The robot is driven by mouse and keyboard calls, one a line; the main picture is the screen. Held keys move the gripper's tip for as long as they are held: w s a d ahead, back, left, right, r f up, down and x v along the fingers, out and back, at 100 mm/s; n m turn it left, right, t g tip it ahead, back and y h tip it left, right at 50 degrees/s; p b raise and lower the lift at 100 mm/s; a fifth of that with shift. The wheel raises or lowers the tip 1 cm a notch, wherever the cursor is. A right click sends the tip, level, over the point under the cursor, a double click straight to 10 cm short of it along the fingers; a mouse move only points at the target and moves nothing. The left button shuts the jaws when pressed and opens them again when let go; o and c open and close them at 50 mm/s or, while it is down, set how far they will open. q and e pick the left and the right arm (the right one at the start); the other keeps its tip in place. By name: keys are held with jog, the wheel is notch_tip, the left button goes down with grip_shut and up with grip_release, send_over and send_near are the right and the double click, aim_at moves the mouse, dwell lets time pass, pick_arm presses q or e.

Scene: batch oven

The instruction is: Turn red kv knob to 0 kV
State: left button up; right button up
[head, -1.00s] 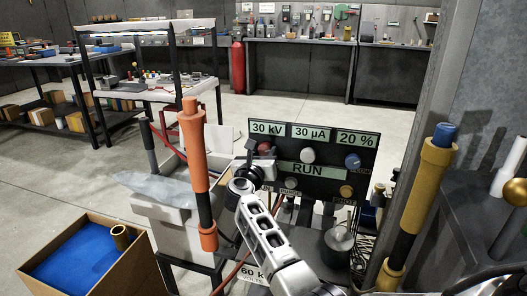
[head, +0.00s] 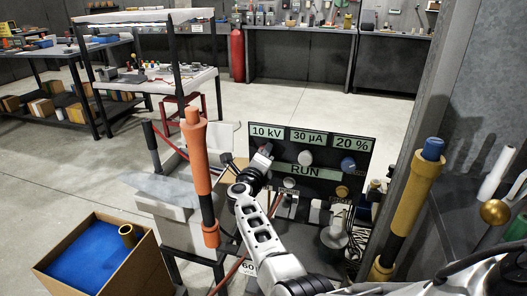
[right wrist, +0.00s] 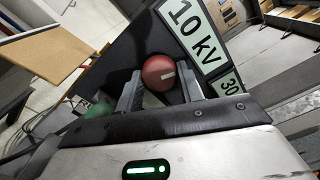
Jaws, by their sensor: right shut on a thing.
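In the head view my right gripper (head: 262,160) reaches the left side of the black control panel (head: 330,160) and hides the knob. The kV display (head: 267,132) above reads 10 kV, and it also shows in the right wrist view (right wrist: 192,33). My left gripper is not in view.
Other displays read 30 µA (head: 314,137) and 20 % (head: 352,143), with RUN (head: 306,171) below. A white knob (head: 305,158) and a blue knob (head: 348,164) sit right of my gripper. An orange rod (head: 198,170) stands to the left.

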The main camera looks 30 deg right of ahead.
pick_arm(q)
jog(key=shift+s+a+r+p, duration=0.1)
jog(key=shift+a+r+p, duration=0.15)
jog(key=shift+p, duration=0.45)
pick_arm(e)
jog(key=shift+n, duration=1.9)
jog(key=o, duration=1)
jog(key=shift+c, duration=0.2)
